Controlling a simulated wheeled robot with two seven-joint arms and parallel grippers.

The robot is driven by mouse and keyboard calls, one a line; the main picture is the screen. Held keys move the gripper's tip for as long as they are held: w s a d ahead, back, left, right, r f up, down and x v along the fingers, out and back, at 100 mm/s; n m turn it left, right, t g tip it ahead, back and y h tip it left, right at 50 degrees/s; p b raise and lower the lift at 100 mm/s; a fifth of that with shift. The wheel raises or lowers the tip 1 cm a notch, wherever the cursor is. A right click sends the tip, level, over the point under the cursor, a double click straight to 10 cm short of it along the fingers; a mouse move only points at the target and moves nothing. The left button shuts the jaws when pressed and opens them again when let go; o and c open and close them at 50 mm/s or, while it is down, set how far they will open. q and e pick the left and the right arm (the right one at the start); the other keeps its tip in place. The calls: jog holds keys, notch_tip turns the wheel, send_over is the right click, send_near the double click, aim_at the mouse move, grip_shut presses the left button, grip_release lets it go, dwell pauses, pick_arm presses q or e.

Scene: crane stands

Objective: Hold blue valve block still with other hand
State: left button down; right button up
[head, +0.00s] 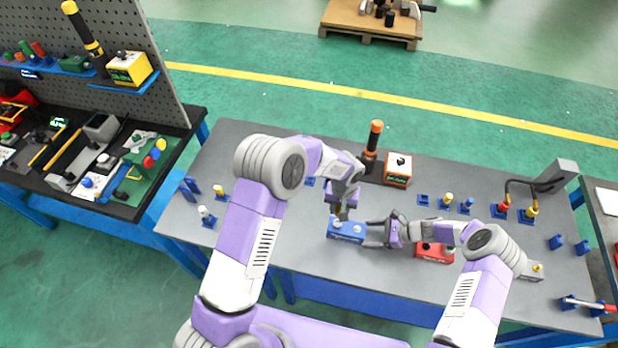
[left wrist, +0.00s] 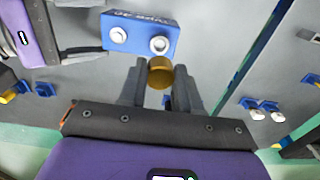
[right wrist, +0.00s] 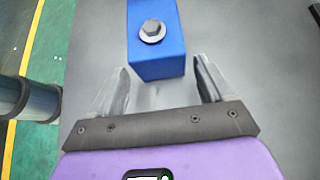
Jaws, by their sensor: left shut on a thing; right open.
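The blue valve block (head: 346,230) lies on the grey table, with a silver bolt head and a silver ring-shaped port on top in the left wrist view (left wrist: 140,33). My left gripper (head: 343,210) is above the block's far side, shut on a brass cylindrical fitting (left wrist: 160,73) near the ringed port. Whether the fitting touches the port I cannot tell. My right gripper (head: 374,234) is open at the block's right end. In the right wrist view the block's near end (right wrist: 157,68) sits between the fingertips (right wrist: 163,75), with gaps on both sides.
A red block (head: 434,253) lies just right of my right gripper. An orange-capped black tool (head: 372,145) and an orange-and-white box (head: 398,170) stand behind. Small blue holders (head: 465,205) stand to the right. Bare table lies left of the block.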

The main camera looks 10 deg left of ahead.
aim_at(364, 234)
jog(key=shift+x, duration=1.5)
jog(key=shift+c, duration=0.3)
jog(key=c, duration=1)
jog(key=shift+o, duration=0.2)
